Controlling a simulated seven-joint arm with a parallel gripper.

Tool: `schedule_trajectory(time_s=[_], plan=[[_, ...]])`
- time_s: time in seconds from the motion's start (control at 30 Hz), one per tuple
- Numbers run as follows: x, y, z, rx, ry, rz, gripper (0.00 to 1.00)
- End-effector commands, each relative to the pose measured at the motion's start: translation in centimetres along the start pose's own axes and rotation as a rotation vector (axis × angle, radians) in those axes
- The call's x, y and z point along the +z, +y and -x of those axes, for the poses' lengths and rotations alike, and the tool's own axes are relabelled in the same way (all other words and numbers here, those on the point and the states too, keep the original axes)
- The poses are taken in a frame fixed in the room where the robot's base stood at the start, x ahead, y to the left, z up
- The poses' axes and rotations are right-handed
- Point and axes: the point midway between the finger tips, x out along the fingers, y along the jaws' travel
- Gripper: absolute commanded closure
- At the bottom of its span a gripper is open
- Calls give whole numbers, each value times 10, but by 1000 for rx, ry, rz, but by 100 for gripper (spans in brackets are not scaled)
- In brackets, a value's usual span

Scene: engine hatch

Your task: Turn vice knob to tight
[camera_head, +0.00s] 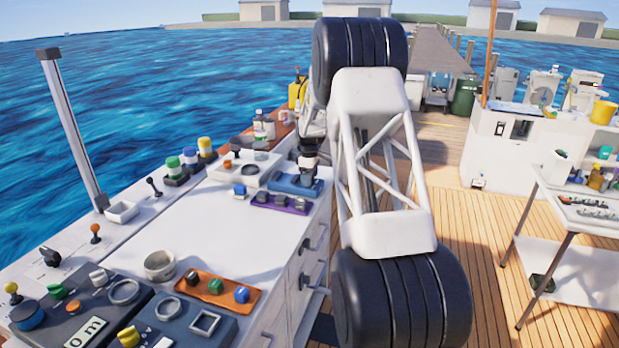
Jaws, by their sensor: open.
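My gripper (307,179) is small and far off, at the end of my white and black arm. It points down over a blue base (285,185) on the white worktop, near the right edge of the top. The jaws are open, but the fingertips are too small to see whether they touch or surround anything. I cannot clearly pick out the vice or its knob. The blue base under my gripper may belong to it, and my gripper partly covers what stands there.
An orange tray (217,291) with knobs and a grey ring (160,265) lie nearer. The worktop (222,232) is bare in the middle. A side table (587,213) stands right.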

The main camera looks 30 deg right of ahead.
Motion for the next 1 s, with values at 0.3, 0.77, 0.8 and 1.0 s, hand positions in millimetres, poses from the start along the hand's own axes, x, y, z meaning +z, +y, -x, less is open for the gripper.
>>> schedule_trajectory(time_s=[0.3, 0.77, 0.8, 1.0], plan=[[0, 0, 0, 0, 0, 0, 62], [0, 0, 0, 0, 0, -27, 83], [0, 0, 0, 0, 0, -37, 83], [0, 0, 0, 1, 0, -124, 83]])
